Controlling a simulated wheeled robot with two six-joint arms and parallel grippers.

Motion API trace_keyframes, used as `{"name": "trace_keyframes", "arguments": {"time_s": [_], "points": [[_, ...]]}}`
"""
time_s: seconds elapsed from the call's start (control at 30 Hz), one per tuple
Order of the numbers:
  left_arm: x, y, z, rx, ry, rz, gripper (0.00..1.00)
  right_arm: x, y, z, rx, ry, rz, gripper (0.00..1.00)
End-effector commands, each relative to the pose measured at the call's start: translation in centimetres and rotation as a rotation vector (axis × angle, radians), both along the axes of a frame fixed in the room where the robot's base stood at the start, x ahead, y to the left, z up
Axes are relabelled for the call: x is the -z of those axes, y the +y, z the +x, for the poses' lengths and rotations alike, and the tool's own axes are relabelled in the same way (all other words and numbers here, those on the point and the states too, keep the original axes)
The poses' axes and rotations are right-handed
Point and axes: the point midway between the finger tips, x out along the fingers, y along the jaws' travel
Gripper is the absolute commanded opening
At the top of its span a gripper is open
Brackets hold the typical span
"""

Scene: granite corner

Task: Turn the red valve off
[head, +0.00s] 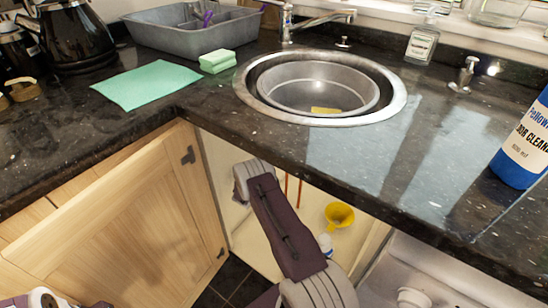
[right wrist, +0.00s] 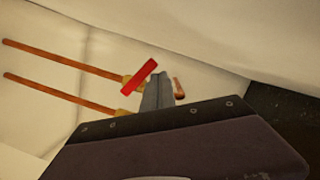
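In the right wrist view a flat red valve handle (right wrist: 139,77) lies slanted at a brass fitting on the upper of two copper pipes (right wrist: 62,59). My right gripper (right wrist: 157,88) has its grey fingers together just right of the handle; they overlap or nearly touch it in the picture, and I cannot tell if there is contact. A small reddish piece (right wrist: 179,88) shows just right of the fingers, mostly hidden. In the head view my right arm reaches into the open cabinet under the sink; its gripper and the red valve are hidden there. My left gripper's fingers do not show.
The wooden cabinet door (head: 125,220) stands open at left. The granite counter (head: 215,120) overhangs the opening. A yellow funnel (head: 339,214) and a small white bottle (head: 326,244) are inside, right of my arm. A blue cleaner bottle (head: 523,145) stands on the counter at right.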

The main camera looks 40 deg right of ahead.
Motion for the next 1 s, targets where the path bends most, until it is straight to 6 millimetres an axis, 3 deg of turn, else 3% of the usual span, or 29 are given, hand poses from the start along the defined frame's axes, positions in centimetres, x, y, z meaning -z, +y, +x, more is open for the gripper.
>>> {"name": "trace_keyframes", "arguments": {"time_s": [1.0], "points": [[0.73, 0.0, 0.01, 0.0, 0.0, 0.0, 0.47, 0.81, 0.25, 0.75, -0.002, 0.0, 0.001, 0.0]]}}
